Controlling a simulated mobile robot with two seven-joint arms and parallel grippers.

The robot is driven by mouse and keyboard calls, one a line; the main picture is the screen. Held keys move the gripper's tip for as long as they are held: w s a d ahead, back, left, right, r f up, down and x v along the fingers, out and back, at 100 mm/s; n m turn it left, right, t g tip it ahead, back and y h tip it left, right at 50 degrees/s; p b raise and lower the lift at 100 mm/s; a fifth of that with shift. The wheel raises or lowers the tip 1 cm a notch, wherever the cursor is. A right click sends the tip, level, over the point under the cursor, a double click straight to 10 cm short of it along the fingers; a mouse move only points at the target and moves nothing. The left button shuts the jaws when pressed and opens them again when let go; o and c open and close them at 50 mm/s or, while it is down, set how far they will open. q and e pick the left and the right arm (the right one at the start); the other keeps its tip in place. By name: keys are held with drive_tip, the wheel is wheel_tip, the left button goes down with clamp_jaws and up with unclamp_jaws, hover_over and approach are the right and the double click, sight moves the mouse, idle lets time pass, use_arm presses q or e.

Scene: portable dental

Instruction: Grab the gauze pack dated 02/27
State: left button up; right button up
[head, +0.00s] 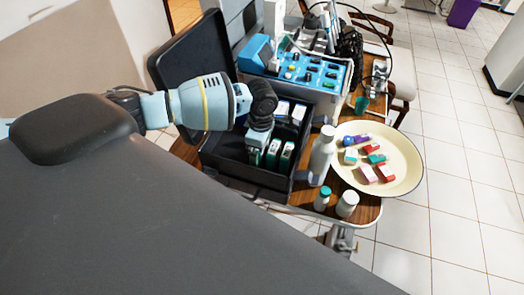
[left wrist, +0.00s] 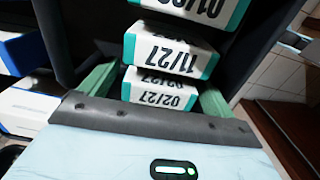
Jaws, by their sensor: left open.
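The gauze pack dated 02/27 (left wrist: 162,98) is white with a green side and is nearest my left gripper in the left wrist view, its print upside down. My left gripper (left wrist: 157,86) is open, with one green finger on each side of this pack; I cannot tell whether they touch it. In the head view my left gripper (head: 258,148) reaches down into the black case (head: 238,172) and partly hides the packs. A pack dated 11/27 (left wrist: 168,55) stands just beyond. Another pack starting 01 (left wrist: 205,10) is cut off at the top. My right gripper is out of view.
The case's raised lid (head: 180,62) stands behind my arm. A blue control unit (head: 310,72) is behind the case. A white bottle (head: 322,155), two small bottles (head: 347,204) and a cream tray (head: 408,165) with small boxes stand to the right.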

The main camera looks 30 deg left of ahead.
use_arm(q)
drive_tip(key=shift+r, duration=0.1)
drive_tip(key=c, duration=1)
drive_tip(key=shift+c, duration=0.2)
wheel_tip(320, 180, up, 10)
drive_tip(key=shift+p, duration=0.65)
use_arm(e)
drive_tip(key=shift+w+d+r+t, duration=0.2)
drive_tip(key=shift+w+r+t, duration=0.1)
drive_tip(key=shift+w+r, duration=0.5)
